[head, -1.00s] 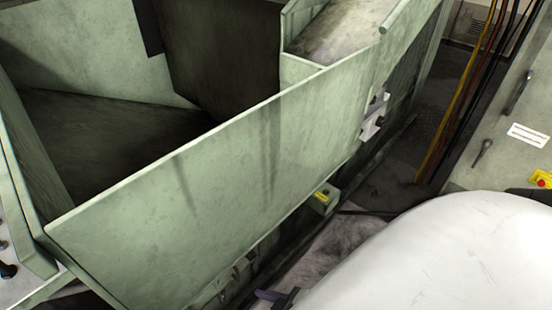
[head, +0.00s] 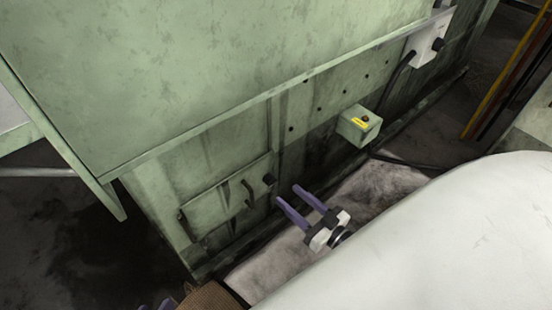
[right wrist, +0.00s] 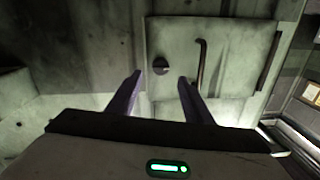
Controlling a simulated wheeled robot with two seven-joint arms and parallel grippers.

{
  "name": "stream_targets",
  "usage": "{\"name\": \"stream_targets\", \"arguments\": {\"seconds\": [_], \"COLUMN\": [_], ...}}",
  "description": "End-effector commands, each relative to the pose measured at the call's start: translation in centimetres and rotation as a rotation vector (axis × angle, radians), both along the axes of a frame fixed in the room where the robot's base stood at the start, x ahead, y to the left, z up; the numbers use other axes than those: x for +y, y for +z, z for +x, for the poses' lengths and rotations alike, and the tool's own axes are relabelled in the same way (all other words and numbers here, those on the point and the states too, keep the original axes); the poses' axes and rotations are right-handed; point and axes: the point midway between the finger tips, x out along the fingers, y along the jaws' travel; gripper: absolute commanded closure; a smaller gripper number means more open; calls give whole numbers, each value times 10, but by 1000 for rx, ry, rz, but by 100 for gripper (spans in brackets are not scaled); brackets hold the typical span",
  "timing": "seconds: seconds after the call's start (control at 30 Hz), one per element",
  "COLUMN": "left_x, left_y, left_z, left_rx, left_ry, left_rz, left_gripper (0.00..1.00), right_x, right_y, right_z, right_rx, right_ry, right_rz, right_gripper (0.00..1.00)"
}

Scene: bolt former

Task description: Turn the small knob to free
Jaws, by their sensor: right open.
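A small dark knob (head: 268,180) sits on a green door panel (head: 225,205) low on the machine's side. In the right wrist view the round knob (right wrist: 160,65) shows ahead, between my fingertips in the picture. My right gripper (head: 288,194) has purple fingers, open and empty, pointing at the panel just right of the knob in the head view. In the right wrist view my right gripper (right wrist: 159,78) appears short of the knob, with no contact visible. Purple tips of my left gripper (head: 156,305) barely show at the bottom edge; its opening is unclear.
A white switch box (head: 426,48) with a black knob is higher up. An overhanging green ledge (head: 215,122) runs above.

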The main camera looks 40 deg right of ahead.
Motion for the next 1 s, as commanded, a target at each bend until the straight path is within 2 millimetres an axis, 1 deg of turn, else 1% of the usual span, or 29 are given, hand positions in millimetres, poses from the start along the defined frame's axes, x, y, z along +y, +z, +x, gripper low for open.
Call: {"name": "stream_targets", "arguments": {"seconds": [0.03, 0.1, 0.3, 0.4, 0.5, 0.77, 0.87, 1.0], "left_x": [-2, -3, -9, -10, -11, -11, -11, -11], "left_y": [-1, 1, 9, 12, 15, 16, 16, 16], "left_z": [1, 1, 3, 4, 4, 4, 4, 4], "left_rx": [-8, -17, -42, -51, -57, -59, -59, -59], "left_ry": [0, 0, -1, 0, 1, 1, 1, 1], "left_rz": [-10, -22, -59, -69, -76, -79, -79, -79], "left_gripper": [69, 69, 69, 69, 69, 69, 69, 69], "right_x": [2, 4, 9, 10, 11, 11, 11, 10], "right_y": [-1, -1, -2, -2, -1, -1, -1, -1], "right_z": [12, 25, 56, 65, 69, 70, 70, 70], "right_rx": [-5, -4, -1, 1, 2, 2, 2, 2], "right_ry": [0, 0, 1, 1, 0, 0, 0, 0], "right_rz": [1, 1, 1, 1, 1, 1, 1, 1], "right_gripper": [54, 54, 54, 54, 54, 54, 69, 93]}}
